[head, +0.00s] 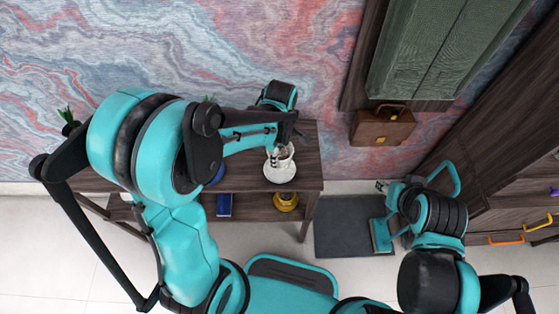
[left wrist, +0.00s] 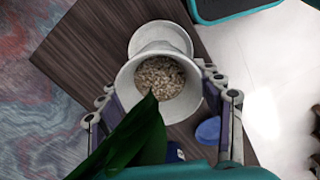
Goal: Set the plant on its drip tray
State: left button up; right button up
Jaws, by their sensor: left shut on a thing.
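The plant is a white pot (head: 289,163) with pale pebbles; in the left wrist view the pot (left wrist: 126,80) faces the camera, with a dark green leaf across the lower part. A round white drip tray (head: 280,177) is below the pot on the wooden table; its edge also shows past the pot in the left wrist view (left wrist: 160,30). My left gripper (head: 281,150) is shut on the pot, a finger at either side. I cannot tell whether the pot touches the tray. My right gripper (head: 381,186) is off to the right, away from the table; its jaws are too small to read.
The wooden table (head: 308,160) has a lower shelf with a blue book (head: 224,205) and a yellow pot (head: 286,201). A blue item (head: 217,174) is left of the tray. Another small plant (head: 68,121) stands at the far left. A brown briefcase (head: 382,128) is at right.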

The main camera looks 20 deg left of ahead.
aim_at(280, 159)
pick_arm(q)
notch_tip(280, 159, down, 4)
jog(key=shift+a+f+b, duration=0.1)
jog(key=shift+b, duration=0.8)
jog(key=shift+f, duration=0.15)
jog(key=o, duration=1.5)
